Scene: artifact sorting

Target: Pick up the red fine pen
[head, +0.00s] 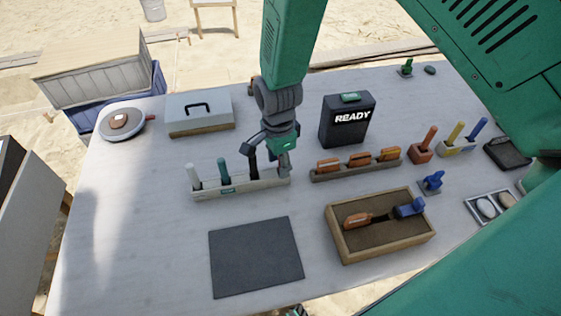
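My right gripper (272,160) points down over the right end of a pale pen rack (240,188). The rack holds a white pen (194,178) and a green pen (224,171) upright. A dark upright shape, pen or finger, stands beside the gripper. The gripper covers the rack's right end, and whether its fingers are open or hold anything is unclear. No red pen shows clearly in this rack. A red-orange handle (430,138) stands in a red block (420,153) at the right, well apart from the gripper. My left gripper is not in view.
A dark mat (255,281) lies in front of the rack. A wooden tray (344,245) holds an orange-handled tool and a blue item. A rack of orange blocks (340,173) and a black READY case (323,128) stand right of the gripper.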

